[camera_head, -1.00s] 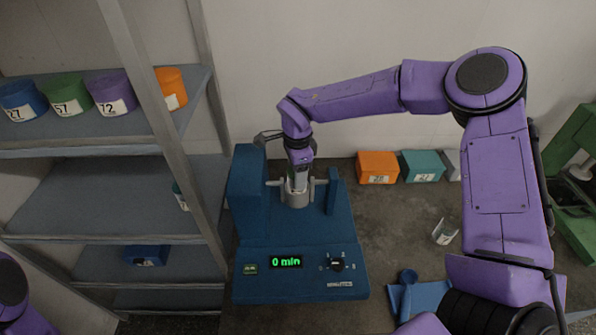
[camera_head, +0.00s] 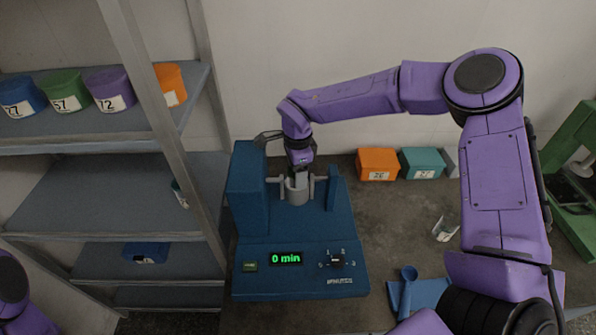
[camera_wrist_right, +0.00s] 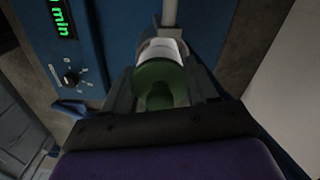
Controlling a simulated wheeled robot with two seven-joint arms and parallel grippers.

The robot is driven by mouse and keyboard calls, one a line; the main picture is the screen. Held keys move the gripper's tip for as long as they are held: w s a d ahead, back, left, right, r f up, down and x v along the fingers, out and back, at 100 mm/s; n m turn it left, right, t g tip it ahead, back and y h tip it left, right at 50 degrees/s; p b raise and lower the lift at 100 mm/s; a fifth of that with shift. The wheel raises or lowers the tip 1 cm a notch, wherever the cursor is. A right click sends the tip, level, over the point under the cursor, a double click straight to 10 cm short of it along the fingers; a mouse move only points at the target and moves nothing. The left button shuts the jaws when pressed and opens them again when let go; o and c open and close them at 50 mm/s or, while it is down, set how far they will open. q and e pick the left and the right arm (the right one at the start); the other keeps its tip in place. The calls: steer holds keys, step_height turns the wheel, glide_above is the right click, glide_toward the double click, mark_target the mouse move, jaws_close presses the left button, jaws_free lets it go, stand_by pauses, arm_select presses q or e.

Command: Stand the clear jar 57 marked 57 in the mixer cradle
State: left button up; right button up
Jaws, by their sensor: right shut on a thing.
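The blue mixer (camera_head: 300,228) stands on the bench with a grey round cradle (camera_head: 297,195) between its uprights. My right gripper (camera_head: 299,172) is directly above the cradle, pointing down. In the right wrist view it (camera_wrist_right: 160,95) is shut on a jar (camera_wrist_right: 158,75) with a green end and a white band. The jar's far end is at the grey cradle; I cannot tell whether it is fully seated. No number can be read on it. My left gripper is out of view.
A shelf at the left holds tubs, including a green one marked 57 (camera_head: 66,92). An orange box (camera_head: 377,164) and a teal box (camera_head: 422,162) stand behind the bench's open middle. A small clear jar (camera_head: 446,229) and a blue scoop (camera_head: 408,275) lie at the right.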

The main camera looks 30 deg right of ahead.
steer(key=o, duration=1.1)
steer(key=shift+c, duration=0.2)
steer(key=shift+o, duration=0.7)
steer(key=shift+s+r, duration=0.1)
steer(key=shift+r, duration=0.15)
steer(key=shift+r, duration=0.1)
